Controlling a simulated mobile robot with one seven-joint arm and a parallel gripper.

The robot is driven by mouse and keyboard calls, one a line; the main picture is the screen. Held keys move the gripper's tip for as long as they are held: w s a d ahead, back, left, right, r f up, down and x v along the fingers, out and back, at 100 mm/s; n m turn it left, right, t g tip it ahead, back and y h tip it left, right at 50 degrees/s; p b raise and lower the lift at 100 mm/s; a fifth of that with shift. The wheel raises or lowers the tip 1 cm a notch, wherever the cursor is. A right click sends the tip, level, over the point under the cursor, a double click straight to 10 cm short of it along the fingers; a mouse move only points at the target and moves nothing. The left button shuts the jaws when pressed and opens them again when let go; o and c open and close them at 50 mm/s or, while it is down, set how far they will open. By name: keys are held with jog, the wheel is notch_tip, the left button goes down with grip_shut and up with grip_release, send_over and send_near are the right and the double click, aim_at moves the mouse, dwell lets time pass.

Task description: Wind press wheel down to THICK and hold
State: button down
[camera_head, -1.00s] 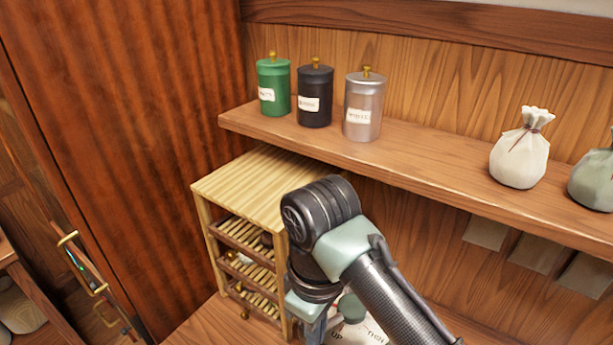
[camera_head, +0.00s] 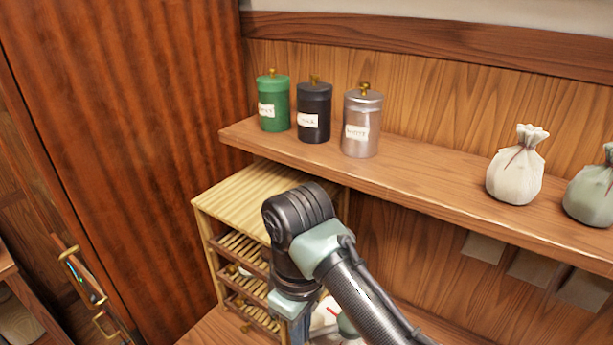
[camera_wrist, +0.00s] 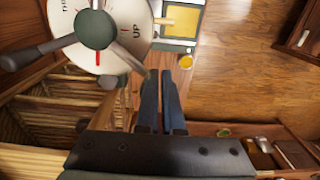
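In the wrist view the press wheel (camera_wrist: 95,29) shows at the upper left, with a dark hub and grey spokes ending in rounded knobs. In the head view my arm hides most of the wheel; a bit of the white dial (camera_head: 324,313) shows at the bottom edge.
A slatted wooden rack (camera_head: 237,197) stands left of my arm. A shelf (camera_head: 420,178) above holds a green canister (camera_head: 273,103), a black one (camera_head: 314,112), a silver one (camera_head: 362,124) and cloth sacks (camera_head: 516,166). The wrist view shows open wooden floor (camera_wrist: 235,70) at right.

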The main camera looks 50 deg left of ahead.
jog(key=shift+s+a, duration=0.1)
jog(key=shift+a, duration=0.1)
jog(key=shift+w+a+p, duration=0.25)
jog(key=shift+a, duration=0.55)
jog(key=shift+w+a+p, duration=0.2)
jog(key=shift+a+p, duration=0.05)
jog(key=shift+a, duration=0.75)
jog(key=shift+w+a+p, duration=0.4)
jog(key=shift+w+a, duration=0.45)
jog(key=shift+a, duration=0.25)
jog(key=shift+w+d, duration=0.1)
jog(key=shift+w, duration=0.1)
